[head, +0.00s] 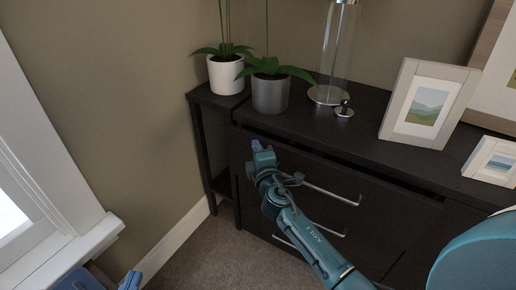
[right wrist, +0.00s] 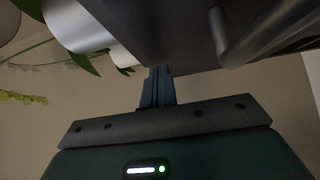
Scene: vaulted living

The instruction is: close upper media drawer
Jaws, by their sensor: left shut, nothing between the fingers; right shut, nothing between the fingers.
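The upper media drawer (head: 300,166) is in the dark cabinet in the head view. A dark gap shows between its top edge and the cabinet top, so it stands slightly out. Its bar handle (head: 332,193) is on the front. My right gripper (head: 262,156) is shut and empty at the left part of the drawer front, left of the handle; contact is unclear. In the right wrist view its shut fingers (right wrist: 157,88) point at a dark surface, with a blurred handle bar (right wrist: 250,35) to the right. My left gripper (head: 131,281) is shut, low at the left, partly cut off.
A window frame (head: 60,215) is at the left. Carpet (head: 215,262) is clear before the cabinet.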

